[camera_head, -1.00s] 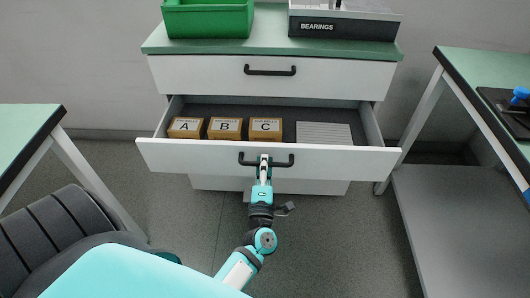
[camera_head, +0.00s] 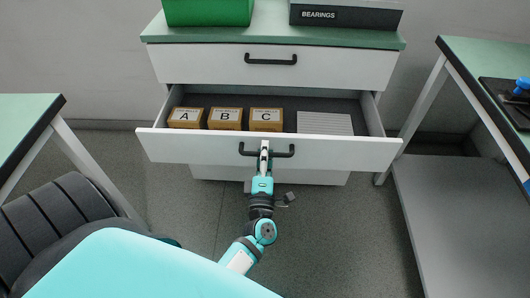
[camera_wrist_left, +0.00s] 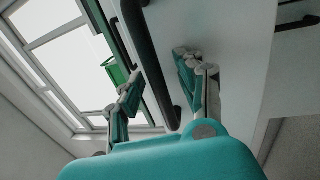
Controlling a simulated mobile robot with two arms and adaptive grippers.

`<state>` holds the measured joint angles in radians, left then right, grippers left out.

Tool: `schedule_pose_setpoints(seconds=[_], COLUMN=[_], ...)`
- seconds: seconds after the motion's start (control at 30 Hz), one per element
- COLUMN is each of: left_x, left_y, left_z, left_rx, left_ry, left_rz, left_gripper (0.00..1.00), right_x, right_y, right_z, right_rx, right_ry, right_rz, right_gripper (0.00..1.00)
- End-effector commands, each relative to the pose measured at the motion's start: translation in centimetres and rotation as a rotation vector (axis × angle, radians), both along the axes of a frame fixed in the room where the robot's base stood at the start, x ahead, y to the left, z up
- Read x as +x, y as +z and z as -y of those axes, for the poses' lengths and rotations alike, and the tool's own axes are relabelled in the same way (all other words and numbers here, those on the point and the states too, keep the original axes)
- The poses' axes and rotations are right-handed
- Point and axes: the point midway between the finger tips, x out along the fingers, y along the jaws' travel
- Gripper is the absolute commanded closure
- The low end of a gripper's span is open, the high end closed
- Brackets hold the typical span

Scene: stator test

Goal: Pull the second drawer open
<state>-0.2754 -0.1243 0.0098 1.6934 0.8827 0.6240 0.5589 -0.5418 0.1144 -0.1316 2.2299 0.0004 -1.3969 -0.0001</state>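The second drawer (camera_head: 190,150) is pulled well out of the white cabinet, with its inside showing. Its black bar handle (camera_head: 283,154) is on the front panel. My left gripper (camera_head: 264,149) is at the middle of this handle. In the left wrist view the handle (camera_wrist_left: 158,72) runs between the two fingers of the left gripper (camera_wrist_left: 162,75). The fingers stand apart, with gaps seen beside the bar. My right gripper is not in view.
Boxes A (camera_head: 185,118), B (camera_head: 225,119) and C (camera_head: 267,120) and a light ribbed block (camera_head: 325,123) are in the drawer. The top drawer (camera_head: 200,66) is shut. A table (camera_head: 25,120) stands at left, another bench (camera_head: 468,65) at right.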

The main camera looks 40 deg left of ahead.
Motion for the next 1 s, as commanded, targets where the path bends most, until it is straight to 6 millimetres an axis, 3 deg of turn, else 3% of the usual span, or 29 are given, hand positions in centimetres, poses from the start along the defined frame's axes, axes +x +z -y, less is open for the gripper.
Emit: schedule_pose_setpoints(seconds=[0.6,1.0], left_x=[-9.0,-10.0], left_y=[-2.1,-2.3], left_z=[5.5,6.1], left_rx=[-0.001,-0.001], left_ry=[-0.001,0.000], left_rz=[-0.004,-0.002], left_gripper=[0.63,0.63], right_x=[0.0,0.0], right_y=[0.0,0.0], right_z=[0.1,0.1], right_rx=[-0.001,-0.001], right_ry=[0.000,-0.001], right_rz=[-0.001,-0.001], right_gripper=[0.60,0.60])
